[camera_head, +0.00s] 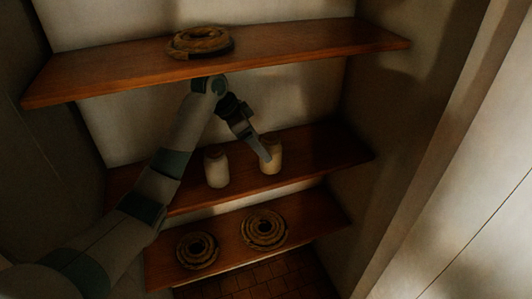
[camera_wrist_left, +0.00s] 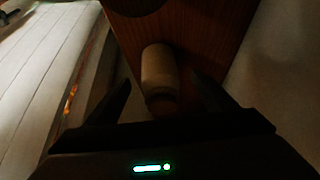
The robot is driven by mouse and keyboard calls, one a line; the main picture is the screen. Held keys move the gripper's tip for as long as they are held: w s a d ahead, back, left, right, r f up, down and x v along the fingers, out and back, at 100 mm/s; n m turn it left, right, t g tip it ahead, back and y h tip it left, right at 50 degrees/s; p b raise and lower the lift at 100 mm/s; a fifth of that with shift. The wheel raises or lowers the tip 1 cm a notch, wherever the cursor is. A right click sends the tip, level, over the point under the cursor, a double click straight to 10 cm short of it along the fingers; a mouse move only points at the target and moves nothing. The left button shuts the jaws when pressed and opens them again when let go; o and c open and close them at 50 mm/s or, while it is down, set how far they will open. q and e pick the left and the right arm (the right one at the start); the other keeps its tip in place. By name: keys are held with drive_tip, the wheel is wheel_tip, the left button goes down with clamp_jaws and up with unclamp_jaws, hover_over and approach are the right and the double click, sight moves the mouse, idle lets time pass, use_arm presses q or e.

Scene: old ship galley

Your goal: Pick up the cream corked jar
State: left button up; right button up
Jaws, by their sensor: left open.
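Two pale cream jars stand on the middle shelf in the head view, a left jar (camera_head: 216,170) and a right jar (camera_head: 272,163). It is too dark and small to tell which has a cork. My left gripper (camera_head: 265,155) reaches down from above to the right jar, and its fingers overlap that jar's upper part. In the left wrist view, one jar (camera_wrist_left: 158,72) lies between the two spread fingers of my left gripper (camera_wrist_left: 162,80), with a gap visible on both sides. The gripper is open. My right gripper is not in view.
The upper shelf (camera_head: 310,50) passes above my left forearm and carries a rope coil (camera_head: 200,42). The lower shelf (camera_head: 325,210) holds two more coils, left (camera_head: 197,251) and right (camera_head: 264,229). The middle shelf (camera_head: 335,150) is clear right of the jars.

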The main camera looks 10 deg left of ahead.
use_arm(q)
drive_tip(key=shift+d, duration=0.1)
drive_tip(key=shift+p+x, duration=0.6)
drive_tip(key=shift+x, duration=0.2)
drive_tip(key=shift+w+d+f, duration=0.1)
drive_tip(key=shift+f, duration=0.15)
